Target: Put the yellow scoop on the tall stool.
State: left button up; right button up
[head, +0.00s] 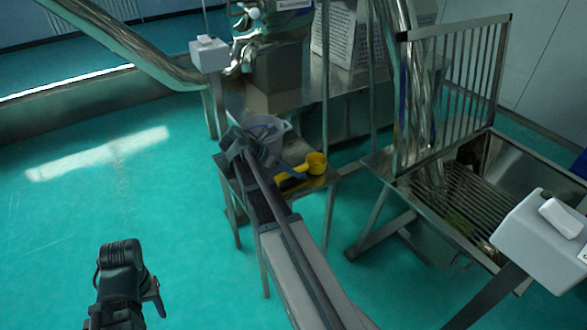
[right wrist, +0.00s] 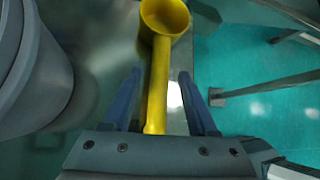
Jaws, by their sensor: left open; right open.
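The yellow scoop (head: 315,163) lies on a small metal stand with legs (head: 318,183), its cup toward the right. I cannot tell whether this stand is the tall stool. In the right wrist view the scoop (right wrist: 164,20) has its cup at the top and its handle running down between my fingers. My right gripper (right wrist: 160,78) is open, one finger on each side of the handle, with gaps showing. In the head view my right gripper (head: 284,171) is over the stand, partly hidden by my arm. My left gripper (head: 154,293) is open and empty over the floor at lower left.
A grey bucket (head: 268,124) stands on the stand beside the scoop; it also shows at the left in the right wrist view (right wrist: 40,75). A metal grated frame and trough (head: 455,95) stand at the right. Machinery stands behind. The green floor at left is clear.

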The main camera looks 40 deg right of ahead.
jog(key=p+v, duration=0.5)
jog(key=v, duration=0.5)
jog(key=shift+p, duration=0.4)
jog(key=shift+s+r, duration=0.1)
jog(key=s+a+r+m+t+y+p, duration=0.1)
jog(key=s+a+r+m+y+p, duration=0.1)
jog(key=s+a+r+m+p, duration=0.2)
jog(key=s+a+r+m+y+p, duration=0.3)
jog(key=s+a+r+m+p, duration=0.2)
jog(key=a+p, duration=0.6)
jog(key=s+a+r+m+t+y+p, duration=0.1)
jog(key=s+a+r+m+p, duration=0.3)
jog(key=a, duration=1.4)
jog(key=s+r+y+p, duration=0.1)
jog(key=s+r+p, duration=0.1)
jog(key=s+p, duration=0.1)
jog(key=shift+a+r+m+t+y, duration=0.2)
jog(key=shift+r+m+t+y, duration=0.1)
jog(key=shift+r+m, duration=0.1)
jog(key=shift+c, duration=0.7)
jog(key=shift+w, duration=0.1)
